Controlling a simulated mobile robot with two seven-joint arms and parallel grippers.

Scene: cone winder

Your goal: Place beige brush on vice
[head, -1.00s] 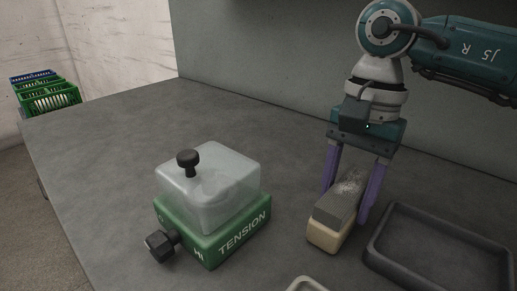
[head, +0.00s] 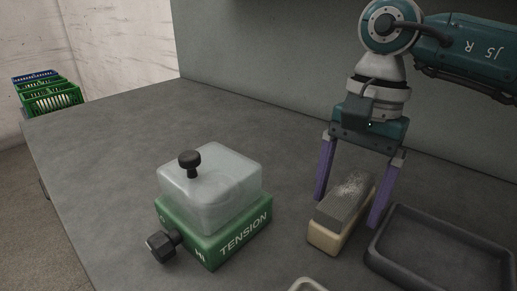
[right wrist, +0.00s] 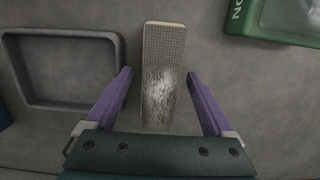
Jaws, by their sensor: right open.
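The beige brush (head: 326,238) has a beige block and a grey, white-dusted bristle face turned up. It lies on the grey table, right of the green box. My right gripper (head: 347,212) is open above it, pointing down, with one purple finger on each side. In the right wrist view the brush (right wrist: 160,85) lies between the open fingers (right wrist: 160,73), with a gap on both sides. I cannot make out a thing that is clearly a vice. My left gripper is not in view.
The green box (head: 222,240) marked TENSION has a clear cover and black knobs. A dark tray (head: 381,262) stands close right of the brush. A pale rim (head: 309,284) shows at the bottom edge. Green crates (head: 55,103) stand far left. The table's left and back are clear.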

